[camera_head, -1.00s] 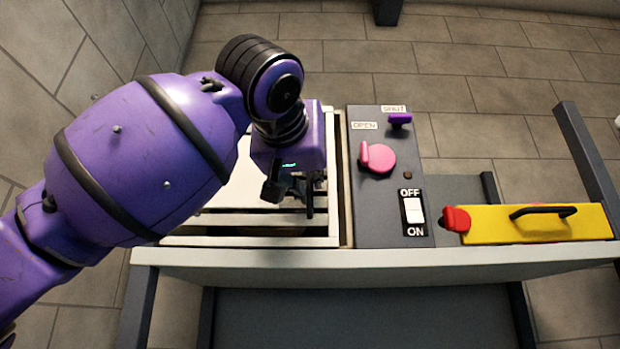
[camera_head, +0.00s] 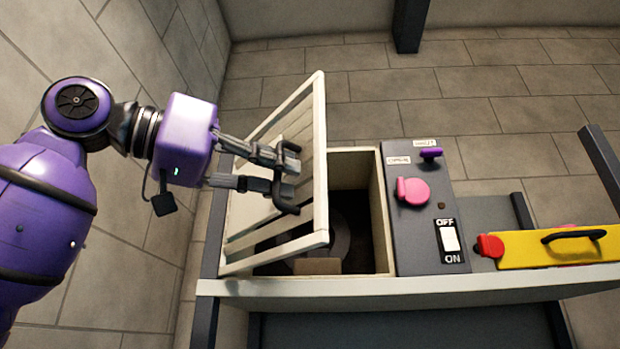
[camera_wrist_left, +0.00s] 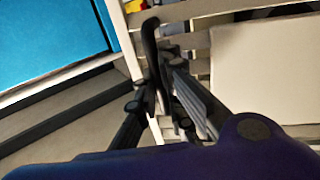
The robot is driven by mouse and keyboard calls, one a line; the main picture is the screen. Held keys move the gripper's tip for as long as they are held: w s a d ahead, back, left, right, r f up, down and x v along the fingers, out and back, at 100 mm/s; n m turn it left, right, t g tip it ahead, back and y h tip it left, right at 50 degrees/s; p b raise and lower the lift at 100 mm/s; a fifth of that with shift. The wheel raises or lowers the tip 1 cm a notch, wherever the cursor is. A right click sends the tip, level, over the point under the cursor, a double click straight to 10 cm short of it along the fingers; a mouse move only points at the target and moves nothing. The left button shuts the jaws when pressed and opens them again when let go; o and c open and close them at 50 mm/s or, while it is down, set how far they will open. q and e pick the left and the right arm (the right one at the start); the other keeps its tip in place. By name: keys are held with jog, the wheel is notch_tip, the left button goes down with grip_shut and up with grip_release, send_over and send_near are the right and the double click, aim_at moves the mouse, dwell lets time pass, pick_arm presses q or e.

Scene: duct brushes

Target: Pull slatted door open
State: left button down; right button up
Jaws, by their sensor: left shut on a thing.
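The slatted door (camera_head: 318,150) is cream-coloured and stands tilted up on its left side, partly open over a box with a dark inside. Its slats and a pale panel (camera_wrist_left: 270,70) also show in the left wrist view. My left gripper (camera_head: 286,178) is at the door's face, shut on the black door handle (camera_head: 290,208). In the left wrist view the handle (camera_wrist_left: 150,45) stands between the fingers. A round dark thing in the box is partly hidden behind the door. My right gripper is not in view.
Right of the box (camera_head: 380,225) is a grey panel (camera_head: 425,235) with a pink knob (camera_head: 413,192), a purple knob (camera_head: 431,153) and an OFF/ON switch (camera_head: 450,239). A yellow block (camera_head: 550,247) with a black handle and red end lies further right.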

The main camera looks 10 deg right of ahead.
pick_arm(q)
jog(key=s+a+m+g, duration=0.1)
jog(key=a+m+g, duration=0.2)
jog(key=a, duration=1)
jog(key=shift+a+g+h, duration=0.2)
jog(key=shift+g+h, duration=0.2)
jog(key=shift+g, duration=0.4)
jog(key=c, duration=2.1)
grip_release()
jog(key=shift+r, duration=0.1)
notch_tip(320, 180, up, 10)
jog(key=shift+f, duration=0.15)
jog(key=shift+c, duration=0.3)
